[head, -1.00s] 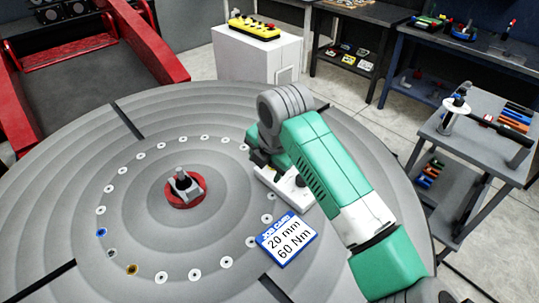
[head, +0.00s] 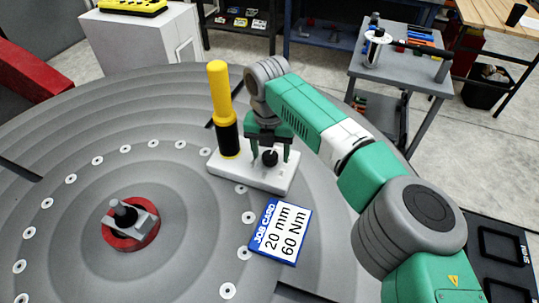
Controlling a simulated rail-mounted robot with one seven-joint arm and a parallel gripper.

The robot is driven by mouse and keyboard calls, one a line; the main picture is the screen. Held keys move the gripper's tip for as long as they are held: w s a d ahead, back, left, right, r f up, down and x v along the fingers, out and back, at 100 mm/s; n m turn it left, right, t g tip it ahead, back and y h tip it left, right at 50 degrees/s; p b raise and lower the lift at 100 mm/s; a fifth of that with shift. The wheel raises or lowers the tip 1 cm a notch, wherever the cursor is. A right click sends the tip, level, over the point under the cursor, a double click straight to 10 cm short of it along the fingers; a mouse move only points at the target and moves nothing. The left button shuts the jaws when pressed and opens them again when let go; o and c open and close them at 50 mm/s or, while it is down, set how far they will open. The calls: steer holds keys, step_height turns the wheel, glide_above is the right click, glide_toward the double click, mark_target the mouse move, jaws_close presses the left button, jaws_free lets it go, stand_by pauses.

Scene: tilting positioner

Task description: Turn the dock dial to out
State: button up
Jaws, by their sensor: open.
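The white dock (head: 230,172) lies on the large grey round table, right of its middle. A yellow and black upright tool (head: 218,95) stands at the dock's left end. A small black knob (head: 269,158), which looks like the dial, is on the dock's right half. My gripper (head: 270,158) points down over this half, open, with one finger on each side of the knob. I cannot tell whether the fingers touch it. No dial markings or setting can be read.
A blue and white job card (head: 280,232), reading 20 mm and 60 Nm, lies just in front of the dock. A red-based fixture (head: 130,225) stands at the table's centre. A grey side table (head: 405,72) with tools is behind at right.

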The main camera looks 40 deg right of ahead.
steer(key=shift+f, duration=0.45)
steer(key=shift+w, duration=0.1)
steer(key=c, duration=1)
steer(key=shift+r, duration=0.1)
